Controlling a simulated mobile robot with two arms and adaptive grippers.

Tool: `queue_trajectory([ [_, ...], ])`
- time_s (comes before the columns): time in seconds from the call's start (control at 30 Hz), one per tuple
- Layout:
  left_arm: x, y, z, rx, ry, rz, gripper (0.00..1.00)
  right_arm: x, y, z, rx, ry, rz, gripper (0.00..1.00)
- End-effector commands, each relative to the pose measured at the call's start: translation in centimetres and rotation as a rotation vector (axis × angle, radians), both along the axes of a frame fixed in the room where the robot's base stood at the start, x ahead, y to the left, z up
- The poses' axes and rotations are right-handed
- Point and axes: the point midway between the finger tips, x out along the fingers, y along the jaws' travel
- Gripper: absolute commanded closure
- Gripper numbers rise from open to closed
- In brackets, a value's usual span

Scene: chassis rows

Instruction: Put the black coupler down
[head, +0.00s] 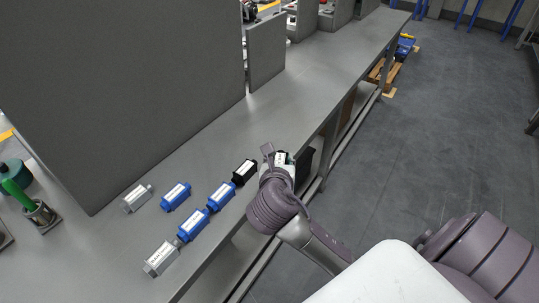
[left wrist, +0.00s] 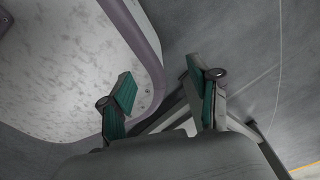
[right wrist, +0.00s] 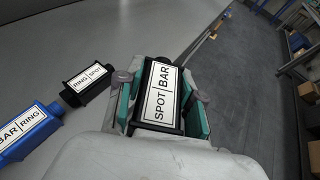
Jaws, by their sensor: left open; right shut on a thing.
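My right gripper (head: 279,158) is shut on a black coupler (right wrist: 160,97) with a white label reading SPOT | BAR. It is at the bench's front edge, just right of a second black coupler (head: 244,171) on the bench. That second coupler (right wrist: 86,84) reads RING | SPOT in the right wrist view, with a small gap to the held one. I cannot tell whether the held coupler touches the bench. In the head view my gripper hides most of it. My left gripper (left wrist: 160,88) is open and empty, away from the bench.
The second black coupler ends a row with two blue couplers (head: 222,196) and a grey coupler (head: 161,258) on the grey bench (head: 205,160). Another blue coupler (head: 175,196) and grey coupler (head: 136,199) lie behind. A tall dark panel (head: 130,90) stands behind them.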

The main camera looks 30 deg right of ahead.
Motion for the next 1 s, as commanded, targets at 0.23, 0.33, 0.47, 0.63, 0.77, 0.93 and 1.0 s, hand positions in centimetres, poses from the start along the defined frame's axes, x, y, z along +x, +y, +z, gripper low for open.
queue_trajectory([
  [0.23,0.1,0.7,-1.5,0.009,-0.002,0.002,0.38,2.5,-3.2,3.3,0.001,-0.003,-0.376,1.00],
  [0.33,0.1,1.0,-1.7,0.012,-0.002,0.001,0.38,2.6,-3.3,4.0,-0.001,-0.001,-0.446,1.00],
  [0.47,0.1,1.1,-2.0,0.013,-0.002,0.000,0.38,3.4,-3.6,3.8,-0.004,0.005,-0.484,1.00],
  [0.63,0.2,1.0,-2.6,0.012,-0.003,-0.001,0.38,6.6,-4.4,1.8,-0.005,0.007,-0.485,1.00],
  [0.77,0.2,0.7,-3.0,0.008,-0.003,-0.002,0.38,9.5,-5.1,0.0,-0.005,0.005,-0.485,1.00],
  [0.93,0.2,0.3,-3.5,0.004,-0.003,-0.004,0.38,12.5,-5.8,-1.8,-0.004,0.003,-0.483,1.00],
  [1.0,0.2,0.2,-3.6,0.003,-0.003,-0.004,0.38,13.3,-6.0,-2.2,-0.004,0.002,-0.482,1.00],
])
